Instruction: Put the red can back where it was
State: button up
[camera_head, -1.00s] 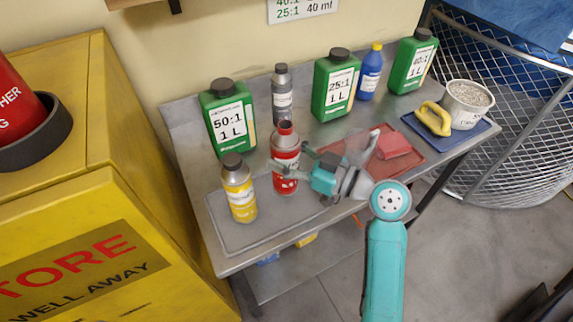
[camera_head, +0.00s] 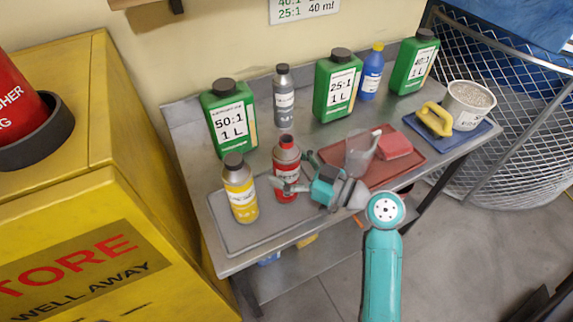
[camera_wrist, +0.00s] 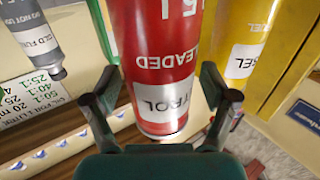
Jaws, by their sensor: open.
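The red can (camera_head: 286,172) with a grey and red cap stands upright on the grey mat (camera_head: 250,235), just right of the yellow can (camera_head: 239,188). My gripper (camera_head: 297,174) comes from the right at the can's lower body. The near finger crosses in front of the can and hides part of it. In the wrist view the red can (camera_wrist: 158,50) lies between the two spread fingers of my gripper (camera_wrist: 160,82), with a visible gap at the right. The jaws are open around it. The yellow can (camera_wrist: 240,45) is close beside it there.
Green bottles (camera_head: 229,118) (camera_head: 336,85) (camera_head: 414,62), a grey bottle (camera_head: 283,97) and a blue bottle (camera_head: 370,75) stand behind. A clear cup (camera_head: 360,155) and red sponge (camera_head: 394,146) are on the red tray (camera_head: 420,163). A yellow cabinet (camera_head: 140,110) is left.

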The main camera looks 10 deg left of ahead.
jog(key=shift+r, duration=0.15)
jog(key=v, duration=1.2)
jog(key=shift+d, duration=0.1)
